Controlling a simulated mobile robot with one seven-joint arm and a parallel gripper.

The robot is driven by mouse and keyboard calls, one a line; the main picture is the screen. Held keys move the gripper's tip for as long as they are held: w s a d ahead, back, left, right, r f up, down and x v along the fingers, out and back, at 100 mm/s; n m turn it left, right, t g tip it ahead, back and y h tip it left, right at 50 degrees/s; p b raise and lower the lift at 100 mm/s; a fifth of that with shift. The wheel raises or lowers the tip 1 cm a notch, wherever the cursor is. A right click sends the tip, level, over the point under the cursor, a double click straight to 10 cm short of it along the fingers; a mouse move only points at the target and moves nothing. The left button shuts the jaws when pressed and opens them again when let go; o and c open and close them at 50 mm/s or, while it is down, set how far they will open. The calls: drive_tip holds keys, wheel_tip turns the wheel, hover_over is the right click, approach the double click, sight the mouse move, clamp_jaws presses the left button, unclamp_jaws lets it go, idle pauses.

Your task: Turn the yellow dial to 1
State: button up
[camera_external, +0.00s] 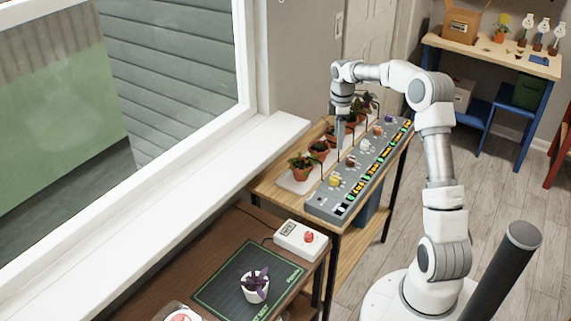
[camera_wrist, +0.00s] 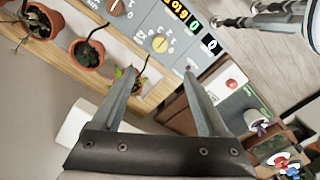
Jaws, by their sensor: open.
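The yellow dial (camera_external: 335,181) is at the near end of the long grey control panel (camera_external: 318,206) on the wooden table. In the wrist view the yellow dial (camera_wrist: 160,44) shows ahead of the fingertips, with small printed digits around it. I cannot tell which digit it points to. My gripper (camera_external: 340,147) points down over the panel's plant side, farther along than the yellow dial. In the wrist view my gripper (camera_wrist: 160,72) has its two fingers wide apart with nothing between them. It is apart from the dial.
Potted plants (camera_external: 302,165) stand along the panel's window side, with thin upright stems close by. Other dials, including an orange one (camera_external: 378,131) and a purple one (camera_external: 389,118), line the panel. A white box with a red button (camera_external: 298,238) sits on the lower brown table.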

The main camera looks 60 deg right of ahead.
sight(335, 178)
wheel_tip(335, 178, down, 17)
drive_tip(key=b, duration=0.3)
drive_tip(key=shift+r, duration=0.1)
clamp_jaws()
idle(0.4)
